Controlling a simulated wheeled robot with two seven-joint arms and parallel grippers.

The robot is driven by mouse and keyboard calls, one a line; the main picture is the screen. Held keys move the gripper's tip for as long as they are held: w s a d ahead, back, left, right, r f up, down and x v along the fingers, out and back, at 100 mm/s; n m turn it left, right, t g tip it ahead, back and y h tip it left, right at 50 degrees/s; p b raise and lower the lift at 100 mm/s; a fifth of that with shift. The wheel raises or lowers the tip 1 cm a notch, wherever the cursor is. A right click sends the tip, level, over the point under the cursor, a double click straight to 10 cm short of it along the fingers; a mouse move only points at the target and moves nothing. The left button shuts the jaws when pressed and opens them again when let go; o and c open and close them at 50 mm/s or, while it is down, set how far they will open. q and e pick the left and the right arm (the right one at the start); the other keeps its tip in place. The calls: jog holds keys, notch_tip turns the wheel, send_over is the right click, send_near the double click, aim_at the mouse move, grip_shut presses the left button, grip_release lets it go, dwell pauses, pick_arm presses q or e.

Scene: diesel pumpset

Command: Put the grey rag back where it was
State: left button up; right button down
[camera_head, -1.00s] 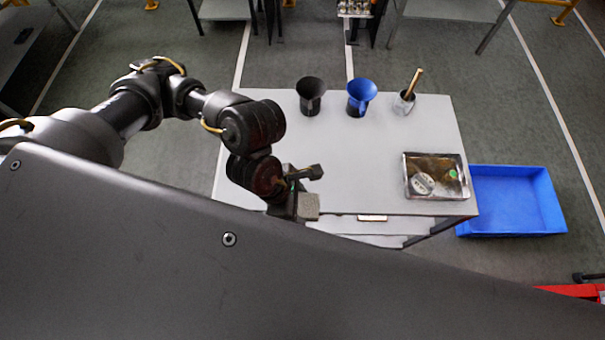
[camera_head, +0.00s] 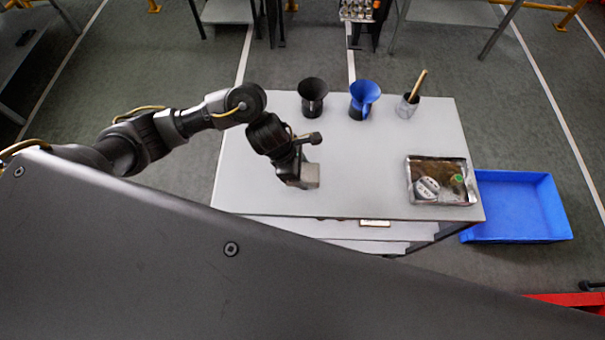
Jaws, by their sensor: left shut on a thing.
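My left gripper (camera_head: 300,179) is over the left part of the grey table (camera_head: 371,186), pointing down. It is shut on the grey rag (camera_head: 311,175), a small blocky grey piece that shows at the jaws' right side. The gripper hides part of the rag. I cannot tell whether the rag touches the tabletop or hangs just above it. My right gripper is not in view.
A black funnel (camera_head: 312,103), a blue funnel (camera_head: 361,106) and a cup with a wooden-handled brush (camera_head: 407,108) stand along the table's back. A metal tray (camera_head: 440,199) with parts lies at the right. A blue bin (camera_head: 520,233) is beside the table. The table's middle is clear.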

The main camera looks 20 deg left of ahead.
pick_arm(q)
jog(key=shift+w+a+f, duration=0.15)
jog(key=shift+w+f, duration=0.15)
jog(key=shift+f, duration=0.1)
notch_tip(320, 180, down, 3)
jog(key=shift+w+r+p, duration=0.1)
jog(key=shift+p, duration=0.6)
jog(key=shift+f, duration=0.2)
jog(key=shift+f+b, duration=0.2)
jog(key=shift+b, duration=0.1)
jog(key=o, duration=1)
jog(key=shift+r, duration=0.1)
